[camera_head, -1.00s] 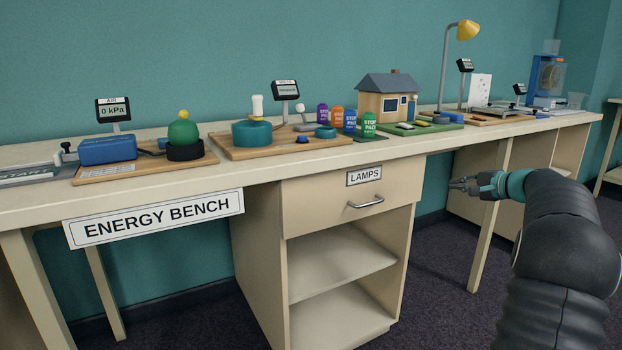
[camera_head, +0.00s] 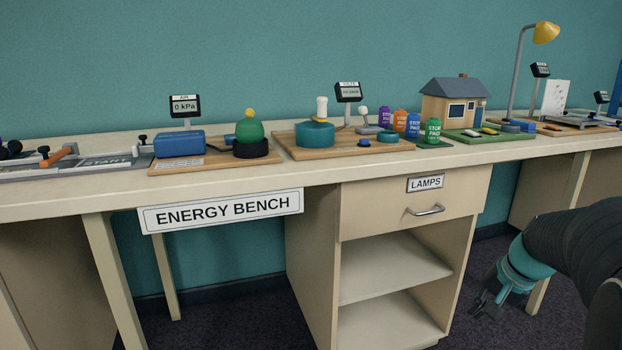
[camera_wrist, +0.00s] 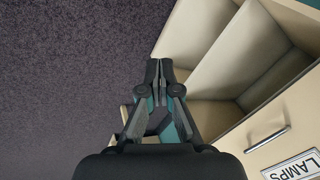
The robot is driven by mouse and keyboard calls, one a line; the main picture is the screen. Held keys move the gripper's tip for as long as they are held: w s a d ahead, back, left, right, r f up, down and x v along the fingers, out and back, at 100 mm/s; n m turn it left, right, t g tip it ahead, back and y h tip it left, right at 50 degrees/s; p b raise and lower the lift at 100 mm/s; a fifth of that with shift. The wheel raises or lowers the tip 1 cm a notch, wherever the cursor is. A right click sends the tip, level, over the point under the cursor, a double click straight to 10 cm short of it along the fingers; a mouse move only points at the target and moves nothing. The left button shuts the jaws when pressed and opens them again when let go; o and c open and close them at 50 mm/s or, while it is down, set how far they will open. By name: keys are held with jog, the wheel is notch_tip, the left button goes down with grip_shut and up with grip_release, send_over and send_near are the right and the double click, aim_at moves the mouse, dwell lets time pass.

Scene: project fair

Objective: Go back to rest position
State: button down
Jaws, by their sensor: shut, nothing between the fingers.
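My gripper (camera_head: 481,311) is at the lower right in the head view, pointing down and to the left, below the bench top and in front of the bench. It is empty and touches nothing that I can see. In the wrist view its two fingertips (camera_wrist: 159,68) are together, over the dark carpet and the edge of the open shelves.
The bench (camera_head: 60,203) carries several kits, a green dome (camera_head: 249,130), a model house (camera_head: 453,102) and a yellow lamp (camera_head: 546,32). The LAMPS drawer (camera_head: 400,210) is closed above open shelves (camera_head: 395,268). Dark carpet (camera_wrist: 70,60) beside the gripper is clear.

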jog(key=s+a+r+n+h+p, duration=0.1)
jog(key=s+a+n, duration=0.3)
jog(key=s+a, duration=0.5)
jog(key=s+a+r+n+t+p, duration=0.1)
jog(key=s+a+r+n, duration=0.2)
jog(key=s+a, duration=0.6)
jog(key=shift+s+a+r+n+t+h, duration=0.2)
jog(key=shift+s+r+n+t+h, duration=0.15)
jog(key=shift+s+n, duration=0.35)
jog(key=shift+w, duration=0.15)
